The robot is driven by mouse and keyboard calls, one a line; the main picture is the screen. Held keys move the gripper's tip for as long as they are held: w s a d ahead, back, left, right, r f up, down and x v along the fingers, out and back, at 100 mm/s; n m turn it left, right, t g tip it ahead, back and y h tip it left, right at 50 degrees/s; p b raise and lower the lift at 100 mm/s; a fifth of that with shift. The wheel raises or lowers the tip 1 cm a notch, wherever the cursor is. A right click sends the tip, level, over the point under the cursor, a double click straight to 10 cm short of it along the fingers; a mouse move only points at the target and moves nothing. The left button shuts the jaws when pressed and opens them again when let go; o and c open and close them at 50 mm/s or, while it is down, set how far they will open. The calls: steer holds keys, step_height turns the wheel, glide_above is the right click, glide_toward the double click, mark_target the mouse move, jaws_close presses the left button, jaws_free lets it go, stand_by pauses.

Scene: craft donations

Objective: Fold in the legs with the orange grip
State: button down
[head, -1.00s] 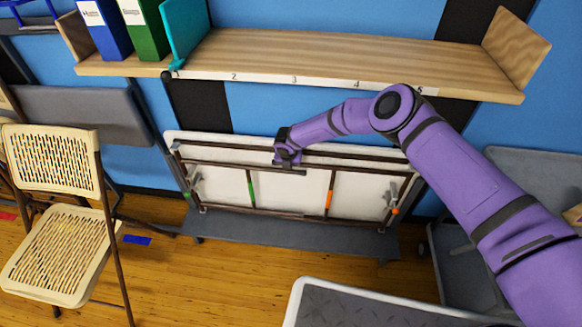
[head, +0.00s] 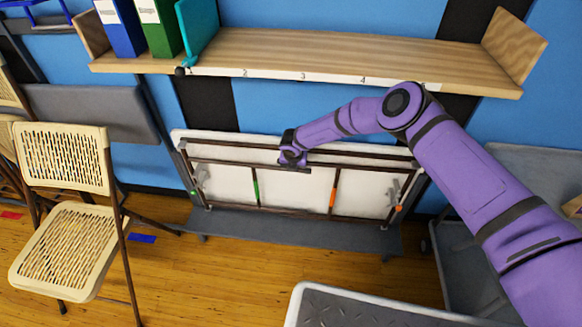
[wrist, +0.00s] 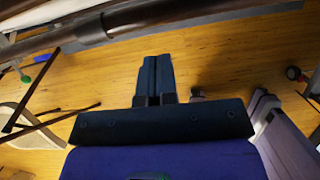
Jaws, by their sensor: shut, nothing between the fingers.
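A white folding table (head: 225,182) stands on its long edge against the blue wall, its underside and dark leg frames facing me. A leg bar with an orange grip (head: 332,194) is on the right of the underside. A leg bar with a green grip (head: 256,190) is on the left. Both leg frames appear to lie close along the underside. My gripper (head: 294,160) is at the upper middle of the table, near the dark rails, left of the orange grip. In the wrist view its fingers (wrist: 156,75) are together and empty, with a dark tube (wrist: 85,32) beyond them.
A wooden shelf (head: 330,55) with binders (head: 160,28) overhangs the table. A grey ledge (head: 290,232) lies under the table. A beige folding chair (head: 62,160) stands at left and a grey-topped cart (head: 370,308) in front. Wooden floor is open between them.

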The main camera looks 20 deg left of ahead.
steer(key=v, duration=1)
steer(key=shift+s, duration=0.1)
